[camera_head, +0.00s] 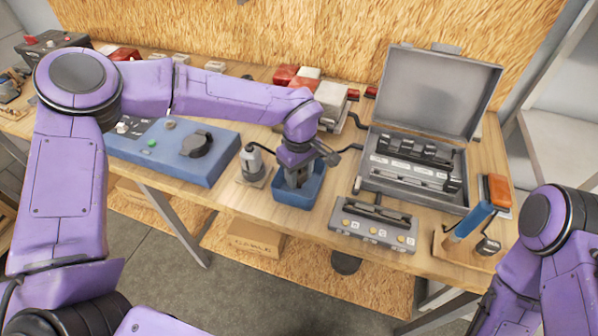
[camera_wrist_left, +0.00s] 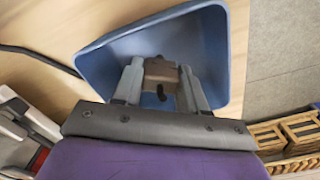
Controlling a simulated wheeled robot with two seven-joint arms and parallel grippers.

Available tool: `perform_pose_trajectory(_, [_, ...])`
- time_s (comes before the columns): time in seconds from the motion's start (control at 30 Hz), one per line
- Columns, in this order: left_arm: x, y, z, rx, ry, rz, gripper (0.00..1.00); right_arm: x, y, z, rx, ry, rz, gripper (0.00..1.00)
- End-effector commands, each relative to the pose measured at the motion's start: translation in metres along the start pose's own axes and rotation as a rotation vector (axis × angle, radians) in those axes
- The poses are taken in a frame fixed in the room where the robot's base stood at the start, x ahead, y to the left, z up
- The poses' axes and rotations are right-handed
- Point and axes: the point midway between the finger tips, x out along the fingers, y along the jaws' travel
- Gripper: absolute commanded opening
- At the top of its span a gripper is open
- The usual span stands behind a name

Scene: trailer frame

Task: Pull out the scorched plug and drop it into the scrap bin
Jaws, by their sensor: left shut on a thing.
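The scrap bin is the small open blue box (camera_head: 293,197) near the front edge of the bench; its blue inside wall (camera_wrist_left: 215,45) fills much of the left wrist view. My left gripper (camera_head: 296,181) points down into the bin's opening. In the left wrist view its two grey fingers (camera_wrist_left: 161,69) are shut on a brownish, dark-marked block, the scorched plug (camera_wrist_left: 160,76). The plug is held over the bin's inside; how far it is above the floor I cannot tell. My right gripper is outside the picture; only its purple arm shows at the right.
A blue panel box (camera_head: 175,150) with a round black socket stands left of the bin. A small grey device (camera_head: 252,163) stands close beside it. Right are a grey terminal block (camera_head: 374,226), an open grey case (camera_head: 432,95) and a blue-handled tool (camera_head: 470,220) in a wooden holder.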

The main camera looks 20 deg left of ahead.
Motion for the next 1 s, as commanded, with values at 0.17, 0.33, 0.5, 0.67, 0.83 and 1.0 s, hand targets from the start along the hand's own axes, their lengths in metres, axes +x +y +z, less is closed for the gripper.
perform_pose_trajectory(0.17, [0.0003, 0.0001, -0.0001, 0.0, 0.0, 0.0, 0.18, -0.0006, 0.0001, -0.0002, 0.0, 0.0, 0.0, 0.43])
perform_pose_trajectory(0.33, [0.0003, 0.0, -0.0001, 0.0, 0.0, 0.0, 0.18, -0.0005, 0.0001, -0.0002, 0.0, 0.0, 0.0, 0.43])
perform_pose_trajectory(0.5, [0.0003, -0.0001, 0.0, 0.0, 0.0, 0.0, 0.58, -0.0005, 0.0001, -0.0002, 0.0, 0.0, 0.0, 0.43])
perform_pose_trajectory(0.67, [0.0003, -0.0001, 0.0, 0.0, 0.0, 0.0, 0.71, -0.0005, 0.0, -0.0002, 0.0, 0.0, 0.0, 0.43])
perform_pose_trajectory(0.83, [0.0004, -0.0001, 0.0, 0.0, 0.0, 0.0, 0.93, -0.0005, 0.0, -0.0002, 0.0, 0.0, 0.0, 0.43])
perform_pose_trajectory(1.0, [0.0004, -0.0001, 0.0, 0.0, 0.0, -0.001, 0.93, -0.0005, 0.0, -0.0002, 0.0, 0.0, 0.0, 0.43])
